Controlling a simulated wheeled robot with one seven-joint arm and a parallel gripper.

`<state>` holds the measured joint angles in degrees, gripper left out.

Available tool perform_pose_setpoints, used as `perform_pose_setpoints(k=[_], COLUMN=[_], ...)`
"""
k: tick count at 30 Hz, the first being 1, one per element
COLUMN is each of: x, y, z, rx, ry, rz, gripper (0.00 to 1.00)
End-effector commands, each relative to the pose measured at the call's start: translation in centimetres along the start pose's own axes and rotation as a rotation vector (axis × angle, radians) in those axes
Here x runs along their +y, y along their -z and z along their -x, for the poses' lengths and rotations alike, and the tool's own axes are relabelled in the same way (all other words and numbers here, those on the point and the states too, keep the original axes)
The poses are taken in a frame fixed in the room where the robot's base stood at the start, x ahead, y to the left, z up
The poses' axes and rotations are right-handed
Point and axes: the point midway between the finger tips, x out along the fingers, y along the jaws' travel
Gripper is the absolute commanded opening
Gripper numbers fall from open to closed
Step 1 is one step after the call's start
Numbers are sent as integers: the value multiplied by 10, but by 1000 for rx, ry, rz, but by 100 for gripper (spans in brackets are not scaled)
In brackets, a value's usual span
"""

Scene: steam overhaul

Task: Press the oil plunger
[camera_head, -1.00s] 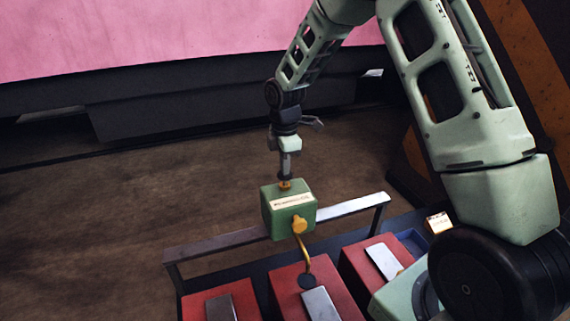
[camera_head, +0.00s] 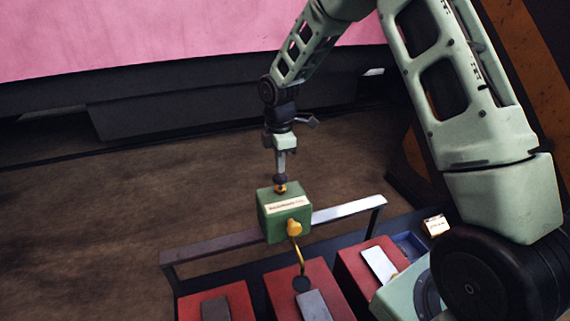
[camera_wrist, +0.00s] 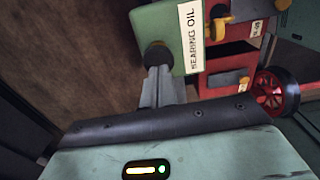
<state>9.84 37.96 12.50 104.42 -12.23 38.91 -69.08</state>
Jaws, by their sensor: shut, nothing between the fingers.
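A green oil box (camera_head: 284,214) with a white label stands on the rail in the head view. The label reads "BEARING OIL" on the box in the wrist view (camera_wrist: 172,22). A dark plunger knob (camera_head: 280,179) stands on the box top, above a brass collar (camera_head: 281,189). The knob also shows in the wrist view (camera_wrist: 158,55). My gripper (camera_head: 280,173) is shut and points down onto the knob, its fingertips at or just above it. Contact is hard to judge. In the wrist view the gripper's fingers (camera_wrist: 157,76) end at the knob.
A yellow spout (camera_head: 295,229) and bent pipe lead from the box down to a red block (camera_head: 288,279). Other red blocks with metal plates stand on both sides. A metal rail (camera_head: 222,246) runs behind them. Open brown floor (camera_head: 120,190) lies beyond.

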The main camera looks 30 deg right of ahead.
Motion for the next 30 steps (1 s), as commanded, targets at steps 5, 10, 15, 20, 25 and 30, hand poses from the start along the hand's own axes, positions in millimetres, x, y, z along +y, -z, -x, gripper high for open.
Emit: perform_pose_setpoints(k=[5, 10, 15, 20, 25, 30], x=[3, 3, 2, 2, 2, 2], y=[-2, -2, -2, -2, -2, -2], z=[32, 64, 87, 96, 97, 97], rx=[1, 1, 0, 0, 1, 0], ry=[-12, -12, -8, -6, -6, -6], rz=[-4, -4, -4, -3, -3, -3], gripper=[0, 0, 0, 0, 0, 0])
